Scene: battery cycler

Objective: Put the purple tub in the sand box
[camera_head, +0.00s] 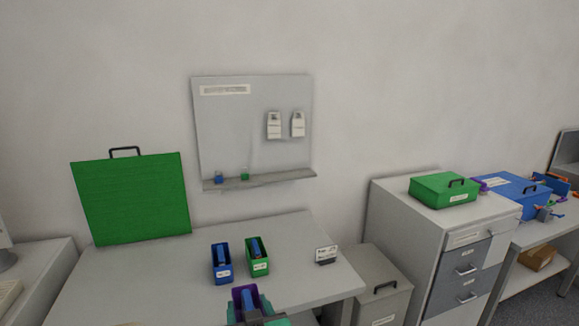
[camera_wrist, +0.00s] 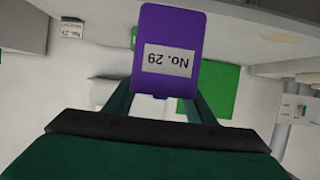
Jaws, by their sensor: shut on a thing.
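The purple tub (camera_head: 241,291) is held in my gripper (camera_head: 248,304) at the bottom middle of the head view, in front of the table. In the wrist view, the purple tub (camera_wrist: 168,28) bears a label reading "No. 29". My gripper's dark green fingers (camera_wrist: 166,104) are shut on the tub from both sides. I cannot tell which container is the sand box, as the labels are too small to read. A grey bin (camera_head: 372,267) with a black handle stands right of the table, its lid seeming shut. A shut green box (camera_head: 440,190) sits on the drawer cabinet.
A blue tub (camera_head: 221,270) and a green tub (camera_head: 258,267) stand on the table (camera_head: 150,285), with a small sign (camera_head: 327,254) at its right edge. A large green panel (camera_head: 132,200) with a handle stands upright at its back left. A blue box (camera_head: 510,192) is farther right.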

